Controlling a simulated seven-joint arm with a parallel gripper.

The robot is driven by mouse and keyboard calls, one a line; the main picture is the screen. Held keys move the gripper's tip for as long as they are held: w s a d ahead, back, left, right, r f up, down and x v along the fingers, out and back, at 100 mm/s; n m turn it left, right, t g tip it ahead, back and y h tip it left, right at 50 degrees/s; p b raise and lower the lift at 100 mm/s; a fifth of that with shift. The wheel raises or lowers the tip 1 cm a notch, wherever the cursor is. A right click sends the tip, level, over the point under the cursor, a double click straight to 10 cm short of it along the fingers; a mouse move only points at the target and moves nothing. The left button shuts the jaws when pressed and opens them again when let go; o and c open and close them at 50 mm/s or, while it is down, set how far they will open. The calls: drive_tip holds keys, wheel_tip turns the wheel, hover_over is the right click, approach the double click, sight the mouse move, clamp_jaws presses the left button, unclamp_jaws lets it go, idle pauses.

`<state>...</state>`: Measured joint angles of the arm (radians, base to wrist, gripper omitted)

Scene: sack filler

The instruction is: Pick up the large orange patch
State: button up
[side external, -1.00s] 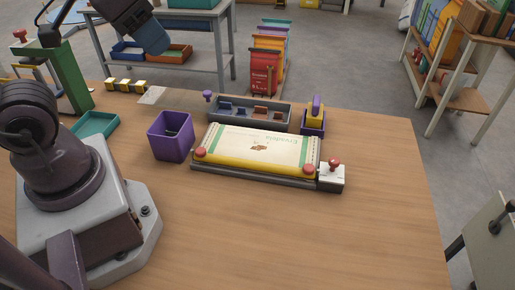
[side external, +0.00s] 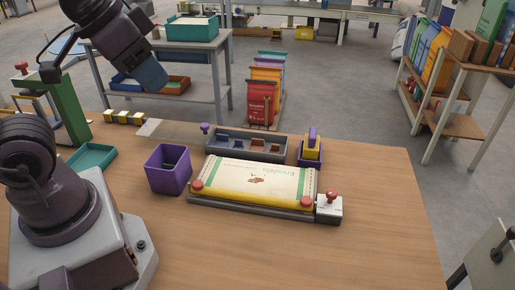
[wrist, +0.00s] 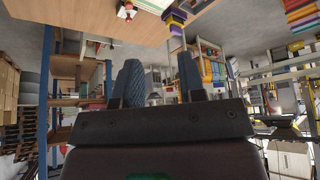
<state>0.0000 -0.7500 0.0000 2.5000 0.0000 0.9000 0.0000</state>
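A grey compartment tray (side external: 211,145) stands on the wooden table behind the sack, with a purple knob at its left end. Small blue and orange patches lie in its compartments. The orange patches (side external: 258,142) are in the right part; at this size I cannot tell which is the large one. My gripper (side external: 152,77) is high above the table's back edge, up and left of the tray. In the wrist view, my gripper (wrist: 160,75) shows two blue fingers apart with nothing between them. The wrist view shows no patch.
A cream and yellow sack (side external: 255,182) lies on a flat bed in front of the tray. A purple bin (side external: 168,170) stands to its left, a yellow and purple tool (side external: 311,148) right of the tray. A red-knobbed white block (side external: 329,207) sits at right. The front table is clear.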

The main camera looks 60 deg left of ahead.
drive_tip(key=c, duration=0.4)
drive_tip(key=n+g, duration=0.6)
drive_tip(key=n, duration=2.1)
hover_over(261, 145)
wheel_tip(261, 145, down, 22)
wheel_tip(261, 145, down, 12)
drive_tip(key=shift+r, duration=0.1)
